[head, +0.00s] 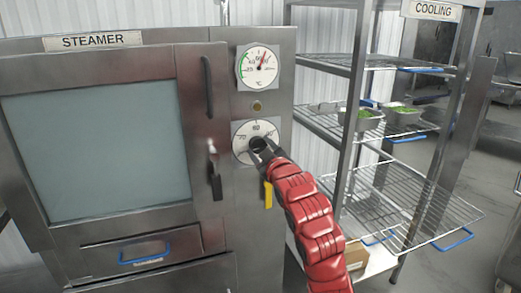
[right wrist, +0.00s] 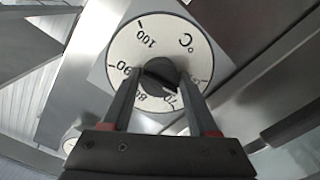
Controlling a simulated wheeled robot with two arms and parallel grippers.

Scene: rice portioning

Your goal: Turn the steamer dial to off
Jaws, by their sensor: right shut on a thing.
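The steamer (head: 100,55) is a steel cabinet with a large closed glass door. Its round white dial (head: 240,129) is on the panel right of the door. In the right wrist view the dial (right wrist: 125,45) appears upside down, with °C and the numbers 100, 90, 80 and 70 readable. The dark knob (right wrist: 160,68) sits at its centre. My right gripper (head: 258,147) is at the dial, its fingers shut on the knob; in the right wrist view the fingers (right wrist: 160,82) flank it. The fingers hide part of the scale, and I cannot tell the exact setting.
A temperature gauge (head: 257,66) with a red needle and a small round lamp (head: 257,106) are above the dial. The door handle (head: 207,87) stands out left of it. A yellow item (head: 268,195) is below. A wire rack (head: 400,205) marked COOLING holds trays (head: 362,123) at right.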

